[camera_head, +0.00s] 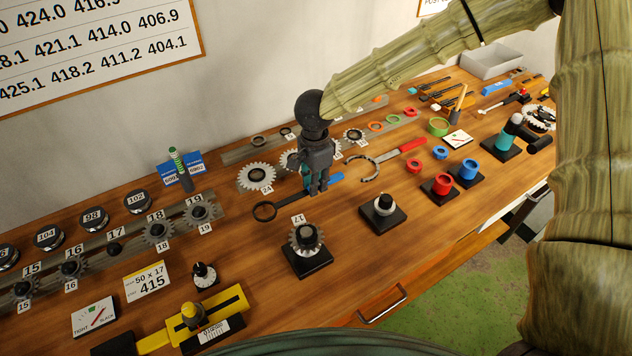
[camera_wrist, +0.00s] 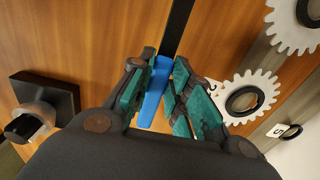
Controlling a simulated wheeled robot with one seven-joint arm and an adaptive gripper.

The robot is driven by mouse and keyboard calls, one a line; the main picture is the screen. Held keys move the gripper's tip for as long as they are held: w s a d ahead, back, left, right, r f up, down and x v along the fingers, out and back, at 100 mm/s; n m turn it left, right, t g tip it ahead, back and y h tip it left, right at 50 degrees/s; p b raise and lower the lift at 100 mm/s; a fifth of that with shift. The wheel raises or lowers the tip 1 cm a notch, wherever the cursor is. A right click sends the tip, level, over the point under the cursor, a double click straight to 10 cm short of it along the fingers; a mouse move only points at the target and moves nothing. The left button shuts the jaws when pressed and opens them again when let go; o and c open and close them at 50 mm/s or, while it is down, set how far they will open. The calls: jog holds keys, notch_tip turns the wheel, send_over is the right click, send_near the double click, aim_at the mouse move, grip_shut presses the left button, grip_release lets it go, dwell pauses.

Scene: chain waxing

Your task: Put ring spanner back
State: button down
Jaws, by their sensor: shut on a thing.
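The ring spanner (camera_head: 265,211) has a black ring, a dark shaft and a blue handle. Its ring points to the left in the head view. In the wrist view the blue handle (camera_wrist: 153,98) lies between the teal finger pads of my gripper (camera_wrist: 162,75), and the black shaft (camera_wrist: 179,25) runs out past the fingertips. The ring is outside the wrist view. The spanner is at or just above the bench top; I cannot tell whether it touches.
A red-handled hook tool (camera_head: 404,147) lies right of the spanner. A gear on a black base (camera_head: 306,262) and a black post stand (camera_head: 382,218) are in front. White gears (camera_head: 257,177) stand behind. Bare wood (camera_head: 345,235) lies between the two stands.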

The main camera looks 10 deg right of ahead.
jog(key=shift+f+b, duration=0.35)
jog(key=shift+f, duration=0.7)
dwell(0.4)
jog(key=c, duration=1.3)
grip_release()
jog(key=shift+o, duration=0.2)
notch_tip(320, 180, up, 12)
